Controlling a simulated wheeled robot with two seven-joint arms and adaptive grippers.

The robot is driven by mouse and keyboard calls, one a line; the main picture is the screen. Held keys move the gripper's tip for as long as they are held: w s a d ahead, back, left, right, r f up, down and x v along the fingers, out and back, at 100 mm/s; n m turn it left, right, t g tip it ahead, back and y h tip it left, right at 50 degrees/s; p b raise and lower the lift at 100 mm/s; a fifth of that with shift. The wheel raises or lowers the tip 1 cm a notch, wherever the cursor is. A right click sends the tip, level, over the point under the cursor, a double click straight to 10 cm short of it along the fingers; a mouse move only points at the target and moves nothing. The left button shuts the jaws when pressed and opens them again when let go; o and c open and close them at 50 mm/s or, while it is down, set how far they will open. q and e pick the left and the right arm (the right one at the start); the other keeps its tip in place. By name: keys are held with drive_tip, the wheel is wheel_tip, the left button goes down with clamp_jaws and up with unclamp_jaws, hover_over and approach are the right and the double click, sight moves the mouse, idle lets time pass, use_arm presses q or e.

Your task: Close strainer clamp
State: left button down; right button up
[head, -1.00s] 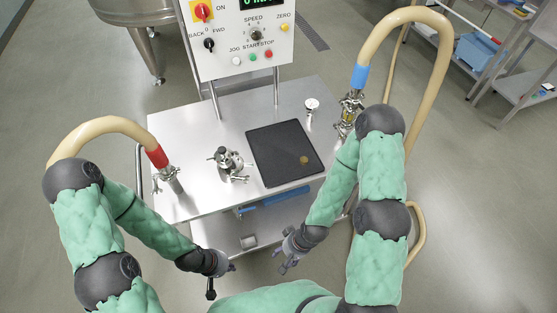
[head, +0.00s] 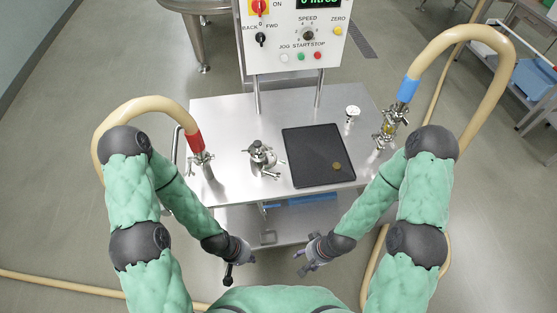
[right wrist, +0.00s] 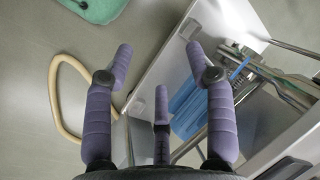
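A steel fitting with clamp hardware (head: 262,158) stands on the cart top (head: 228,120), left of a black mat (head: 318,150). At the right end, more clamped steel fittings with an amber section (head: 388,130) hang below the blue hose cuff (head: 407,89). Another clamped steel joint (head: 202,160) is under the red cuff (head: 195,142). I cannot tell which clamp is the strainer's or whether it is closed. My left gripper (head: 246,256) is low in front of the cart, its fingers too small to read. My right gripper (head: 304,262) is also there, clear of the fittings; the right wrist view shows its fingers (right wrist: 158,60) spread and empty.
A small round brass-coloured piece (head: 337,166) lies on the mat. A small white-faced gauge (head: 352,113) stands behind it. The control panel (head: 295,40) rises at the back. Beige hoses (head: 470,35) arch on both sides. A lower shelf (head: 240,222) is under the cart top.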

drive_tip(key=shift+w, duration=0.15)
drive_tip(key=c, duration=0.5)
drive_tip(key=w+d+r+m, duration=0.1)
drive_tip(key=m, duration=0.1)
drive_tip(key=w+d+r+m, duration=0.1)
drive_tip(key=w, duration=0.1)
drive_tip(key=shift+w+d+r+m, duration=0.15)
drive_tip(key=shift+d+r+m, duration=0.1)
drive_tip(key=shift+r+m, duration=0.15)
clamp_jaws()
drive_tip(key=w+r+m+t+y, duration=0.1)
drive_tip(key=w+r+m, duration=0.35)
drive_tip(key=r, duration=0.35)
drive_tip(key=w+d+r+m+t+y, duration=0.1)
drive_tip(key=w+r+m+y, duration=0.1)
drive_tip(key=w+r+m, duration=0.35)
drive_tip(key=w+r+m+t+y, duration=0.1)
drive_tip(key=w+r+m, duration=0.2)
drive_tip(key=r+m, duration=0.45)
drive_tip(key=w+a+f+n+b, duration=0.1)
drive_tip(key=w+a+f, duration=0.1)
drive_tip(key=a, duration=0.3)
drive_tip(key=w+a+f+b, duration=0.1)
drive_tip(key=a+f+b, duration=0.1)
drive_tip(key=a, duration=0.3)
drive_tip(key=shift+w+a+f+n, duration=0.15)
drive_tip(key=shift+w+f+n, duration=0.2)
drive_tip(key=shift+f, duration=0.15)
